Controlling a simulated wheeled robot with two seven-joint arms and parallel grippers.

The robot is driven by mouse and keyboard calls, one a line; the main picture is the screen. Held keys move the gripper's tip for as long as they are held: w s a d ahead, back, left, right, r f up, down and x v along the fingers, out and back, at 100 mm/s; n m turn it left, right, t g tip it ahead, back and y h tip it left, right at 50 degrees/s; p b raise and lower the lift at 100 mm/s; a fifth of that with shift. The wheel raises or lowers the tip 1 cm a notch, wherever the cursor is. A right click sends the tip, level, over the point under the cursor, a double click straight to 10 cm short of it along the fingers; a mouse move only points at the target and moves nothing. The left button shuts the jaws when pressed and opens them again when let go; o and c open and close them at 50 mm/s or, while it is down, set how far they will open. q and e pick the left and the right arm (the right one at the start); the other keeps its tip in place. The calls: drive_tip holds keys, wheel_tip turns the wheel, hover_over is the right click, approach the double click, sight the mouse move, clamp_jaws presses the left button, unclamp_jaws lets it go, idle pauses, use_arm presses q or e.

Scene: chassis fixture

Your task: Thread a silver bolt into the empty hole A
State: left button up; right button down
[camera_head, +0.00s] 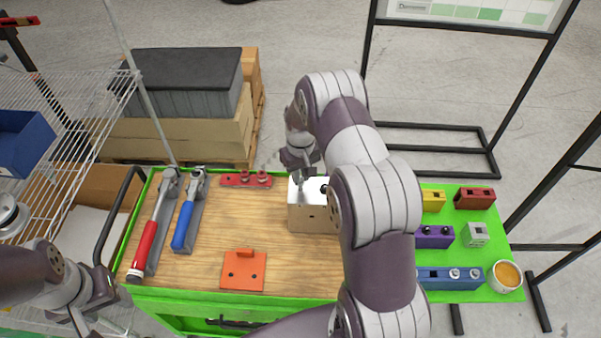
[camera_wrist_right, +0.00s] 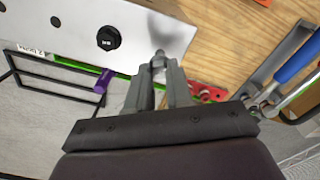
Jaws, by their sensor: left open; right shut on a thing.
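The metal block (camera_head: 314,218) stands in the middle of the wooden table top. Its pale top face (camera_wrist_right: 150,22) fills the upper left of the right wrist view, with an open dark hole (camera_wrist_right: 56,21) and a black bolt head (camera_wrist_right: 108,38). I can read no hole letter. My right gripper (camera_wrist_right: 159,80) is shut on a silver bolt (camera_wrist_right: 158,58), beside the block's edge in the wrist view. In the head view the right gripper (camera_head: 299,168) is above the block's back left corner. My left gripper (camera_head: 92,305) is open and empty at the lower left.
Red (camera_head: 147,245) and blue (camera_head: 184,222) handled wrenches lie left. A red holder (camera_head: 246,180) is behind and an orange plate (camera_head: 243,270) in front. Colored blocks, including a blue one (camera_head: 440,278), and a cup (camera_head: 505,276) are right. My right arm hides part of the table.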

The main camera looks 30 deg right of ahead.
drive_tip(key=shift+f, duration=0.3)
drive_tip(key=shift+f+b, duration=0.6)
drive_tip(key=shift+f, duration=0.1)
drive_tip(key=shift+f, duration=0.2)
drive_tip(key=n, duration=0.4)
drive_tip(key=shift+s+f, duration=0.1)
drive_tip(key=n, duration=0.6)
drive_tip(key=shift+b, duration=0.35)
drive_tip(key=shift+s, duration=0.1)
